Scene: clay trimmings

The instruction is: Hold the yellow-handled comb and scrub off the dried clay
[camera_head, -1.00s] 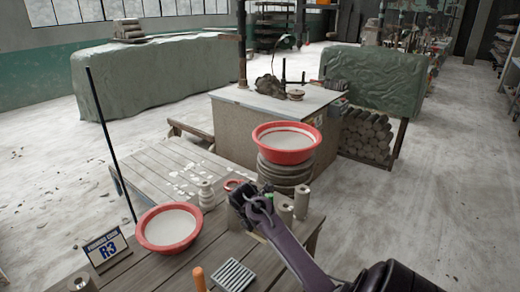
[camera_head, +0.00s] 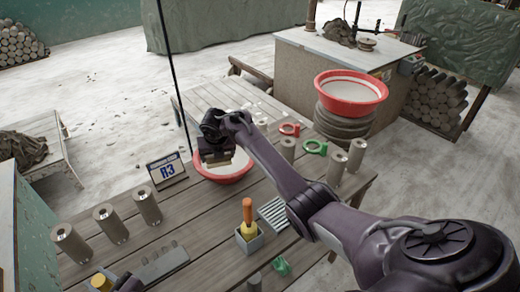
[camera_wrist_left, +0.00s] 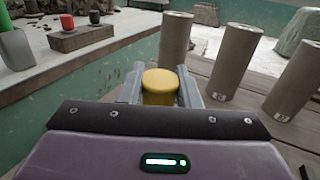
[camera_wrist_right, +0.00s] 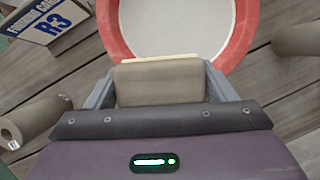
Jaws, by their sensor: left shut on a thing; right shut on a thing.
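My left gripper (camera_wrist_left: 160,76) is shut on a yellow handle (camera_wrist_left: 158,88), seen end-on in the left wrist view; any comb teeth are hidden. In the head view, a yellow end (camera_head: 100,283) shows at the bottom left edge. My right gripper (camera_wrist_right: 160,78) is shut on a grey-brown block (camera_wrist_right: 157,86) with a pale edge, perhaps a brush. The block (camera_head: 217,160) is over the red basin (camera_head: 238,176), whose inside is pale. I cannot tell whether it touches the contents. The comb and block are well apart. Dried clay on the comb cannot be made out.
Several grey cylinders (camera_head: 111,226) stand left on the plank table. An R3 sign (camera_head: 166,170) stands behind. An orange-handled tool (camera_head: 247,212) stands in a holder beside a ribbed plate (camera_head: 273,214). Another red basin (camera_head: 351,90) sits on a stack at back right.

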